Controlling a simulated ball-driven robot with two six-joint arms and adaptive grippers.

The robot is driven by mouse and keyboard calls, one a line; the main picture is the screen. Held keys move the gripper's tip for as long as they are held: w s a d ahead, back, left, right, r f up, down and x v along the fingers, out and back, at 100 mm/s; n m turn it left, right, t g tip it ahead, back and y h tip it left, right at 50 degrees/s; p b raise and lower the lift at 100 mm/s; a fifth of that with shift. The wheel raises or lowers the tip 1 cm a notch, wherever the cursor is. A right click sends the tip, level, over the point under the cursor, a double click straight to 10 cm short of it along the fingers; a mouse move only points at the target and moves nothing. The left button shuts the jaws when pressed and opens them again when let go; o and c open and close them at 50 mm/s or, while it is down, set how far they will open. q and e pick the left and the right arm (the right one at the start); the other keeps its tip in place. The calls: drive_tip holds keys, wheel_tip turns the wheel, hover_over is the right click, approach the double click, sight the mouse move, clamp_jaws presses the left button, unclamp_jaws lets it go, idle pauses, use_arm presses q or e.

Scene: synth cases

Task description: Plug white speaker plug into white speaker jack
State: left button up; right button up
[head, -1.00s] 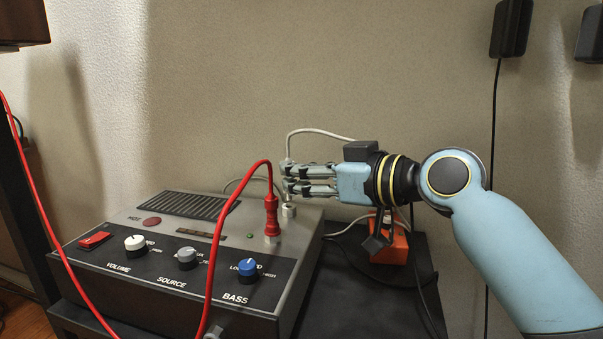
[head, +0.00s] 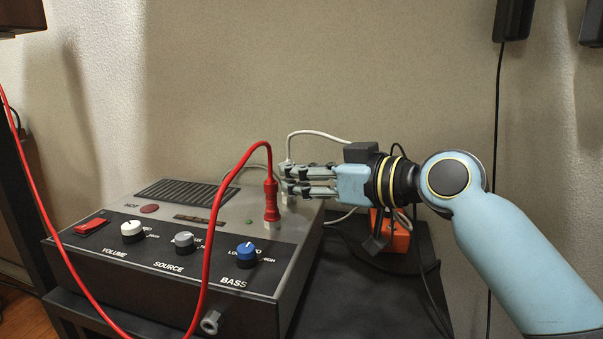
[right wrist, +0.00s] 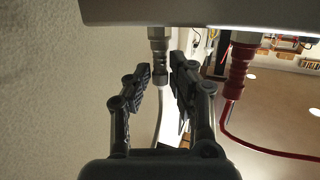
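In the head view the jack is mostly hidden behind the fingertips. My left gripper is not in view.
The grey amplifier (head: 165,240) carries several knobs and a red switch. A red plug (head: 271,200) stands in its jack close left of my fingers, its red cable looping forward. An orange box (head: 393,240) lies under my wrist. The wall is behind.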

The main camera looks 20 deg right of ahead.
drive_tip(key=o, duration=0.4)
drive_tip(key=shift+r, duration=0.1)
drive_tip(key=shift+v, duration=6)
